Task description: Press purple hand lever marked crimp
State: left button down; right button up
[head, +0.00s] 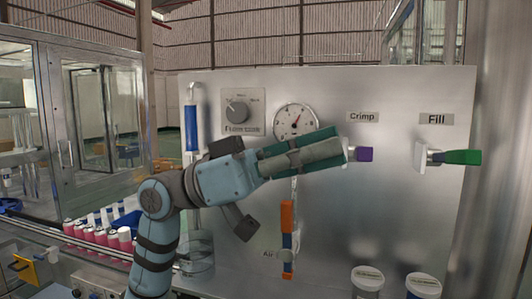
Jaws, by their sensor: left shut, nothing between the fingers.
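The purple hand lever (364,154) sticks out from the steel panel, just below the "Crimp" label (362,117). Only its purple end and a bit of pale mount show; the rest is hidden behind my left gripper. My left gripper (341,151) comes in from the left and points right, its fingers together and empty. Its tips overlap the left side of the lever in the picture; I cannot tell whether they touch it. My right gripper is not in view.
A green-handled lever (461,157) under the "Fill" label stands to the right. A gauge (295,121) and a dial (237,110) are above my arm. An orange and blue air valve (287,218) hangs below. Two white tubs (368,279) (423,285) stand at the bottom right.

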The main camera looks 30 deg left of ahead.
pick_arm(q)
jog(key=a+f+b, duration=0.3)
jog(key=a, duration=0.4)
jog(key=shift+s+a, duration=0.2)
jog(key=shift+s, duration=0.25)
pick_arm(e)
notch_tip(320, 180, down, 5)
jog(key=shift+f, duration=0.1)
